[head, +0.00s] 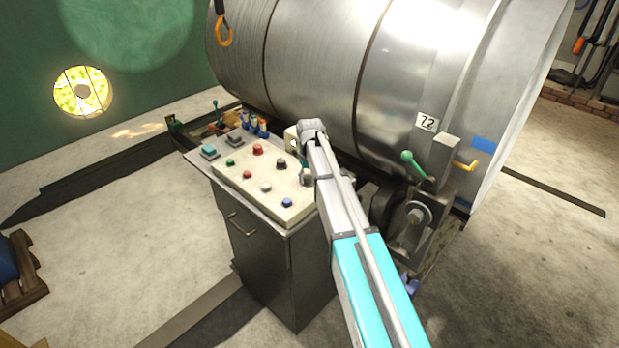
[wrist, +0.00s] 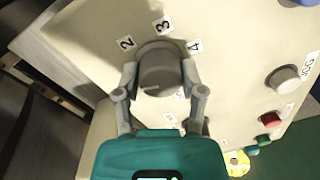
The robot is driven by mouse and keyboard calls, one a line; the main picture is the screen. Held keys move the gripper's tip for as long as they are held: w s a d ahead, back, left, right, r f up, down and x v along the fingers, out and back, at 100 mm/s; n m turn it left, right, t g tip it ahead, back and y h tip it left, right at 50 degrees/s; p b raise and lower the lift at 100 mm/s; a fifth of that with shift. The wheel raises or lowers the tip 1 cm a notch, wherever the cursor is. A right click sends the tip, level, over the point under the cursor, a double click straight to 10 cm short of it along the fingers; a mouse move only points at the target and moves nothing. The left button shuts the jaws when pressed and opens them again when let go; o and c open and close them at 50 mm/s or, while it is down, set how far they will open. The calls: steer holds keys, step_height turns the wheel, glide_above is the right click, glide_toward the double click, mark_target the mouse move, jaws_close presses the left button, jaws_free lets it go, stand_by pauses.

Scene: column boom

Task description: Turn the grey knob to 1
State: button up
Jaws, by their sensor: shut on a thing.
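The grey knob (wrist: 160,70) stands on the cream panel, between the two fingers of my gripper (wrist: 159,85). My gripper is shut on it, one finger on each side. Labels 2 (wrist: 126,43), 3 (wrist: 163,26) and 4 (wrist: 194,46) arc around the knob's far side. I see no readable label 1, and I cannot tell where the knob points. In the head view my gripper (head: 307,176) is at the right edge of the cream control panel (head: 238,186), and my arm hides the knob there.
The panel also bears a white knob (wrist: 284,80), a red button (wrist: 270,119), a blue button (head: 287,203) and a dark knob (head: 281,163). A large metal drum (head: 310,65) is close behind. A green-tipped lever (head: 408,158) stands right of my arm.

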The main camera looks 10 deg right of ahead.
steer(key=shift+n, duration=1.1)
steer(key=o, duration=1.1)
steer(key=shift+o, duration=0.2)
